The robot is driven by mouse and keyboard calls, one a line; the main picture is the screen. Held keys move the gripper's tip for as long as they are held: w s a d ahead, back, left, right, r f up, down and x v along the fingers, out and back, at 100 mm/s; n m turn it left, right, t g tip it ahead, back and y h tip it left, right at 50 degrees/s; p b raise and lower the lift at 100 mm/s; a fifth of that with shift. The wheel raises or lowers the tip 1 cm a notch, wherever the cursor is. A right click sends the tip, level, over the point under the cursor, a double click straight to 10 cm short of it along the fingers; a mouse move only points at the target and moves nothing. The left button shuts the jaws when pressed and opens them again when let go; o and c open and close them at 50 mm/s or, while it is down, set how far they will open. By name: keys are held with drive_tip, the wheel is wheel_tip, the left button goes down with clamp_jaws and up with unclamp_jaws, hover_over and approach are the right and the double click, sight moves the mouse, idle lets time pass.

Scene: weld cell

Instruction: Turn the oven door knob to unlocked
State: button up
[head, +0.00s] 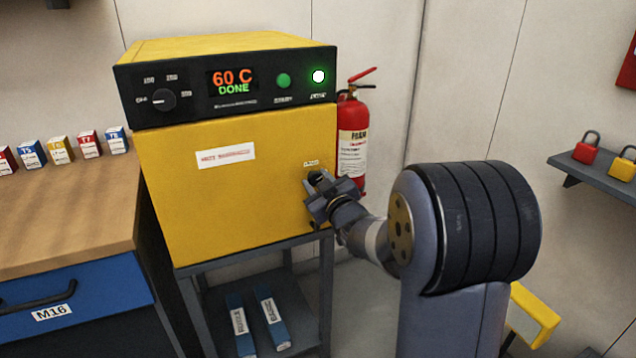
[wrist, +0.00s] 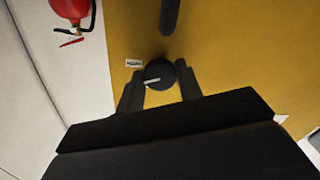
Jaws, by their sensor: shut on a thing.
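The yellow oven (head: 225,150) stands on a dark frame, its front door closed. Its display reads 60 C and DONE. The door knob is a small round black knob with a pale pointer line; it shows in the wrist view (wrist: 160,75), near a small label. My gripper (head: 318,190) is at the right side of the door, and in the wrist view (wrist: 160,85) its two fingers sit on either side of the knob, shut on it. In the head view my gripper covers much of the knob. A dark bar, perhaps a handle (wrist: 170,15), is close by.
A red fire extinguisher (head: 352,140) stands close behind the oven's right side. A wooden bench (head: 70,205) with small coloured boxes is at left. A shelf with padlocks (head: 600,180) is at right. Two blue boxes (head: 240,325) lie under the oven.

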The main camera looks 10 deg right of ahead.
drive_tip(key=shift+m+p, duration=0.35)
drive_tip(key=shift+m, duration=1.95)
drive_tip(key=o, duration=1)
drive_tip(key=s+d, duration=0.2)
drive_tip(key=s, duration=0.8)
drive_tip(key=shift+s, duration=0.3)
